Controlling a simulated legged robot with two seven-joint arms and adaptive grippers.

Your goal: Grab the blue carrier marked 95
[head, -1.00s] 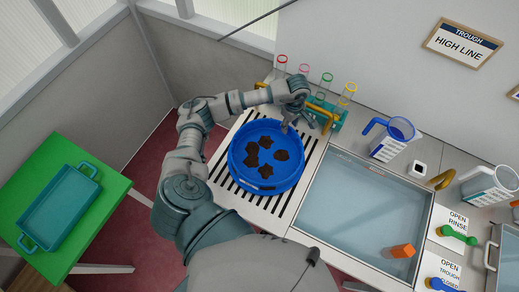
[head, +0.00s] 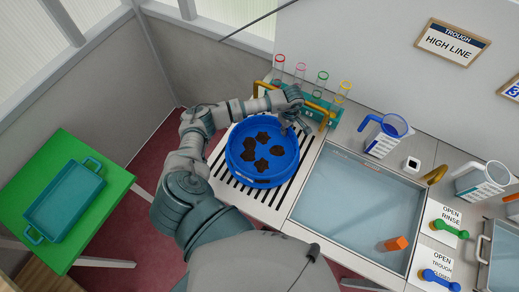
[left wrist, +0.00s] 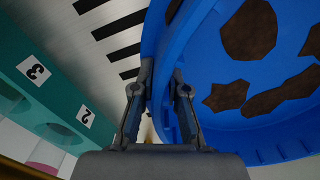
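The blue carrier (head: 291,172) is a round, rimmed blue tray with several dark brown patches inside. It lies on the slotted drainboard left of the sink. I cannot read a 95 on it. My left gripper (head: 296,128) is at its far right rim. In the left wrist view the fingers of the left gripper (left wrist: 163,80) stand on either side of the wall of the blue carrier (left wrist: 155,38), close together, and appear shut on it. My right gripper is not in view.
A water-filled sink (head: 350,200) is to the right, with an orange block (head: 396,243). A blue-handled jug (head: 386,138) stands behind it. A green table (head: 105,205) holds a teal tray (head: 46,222).

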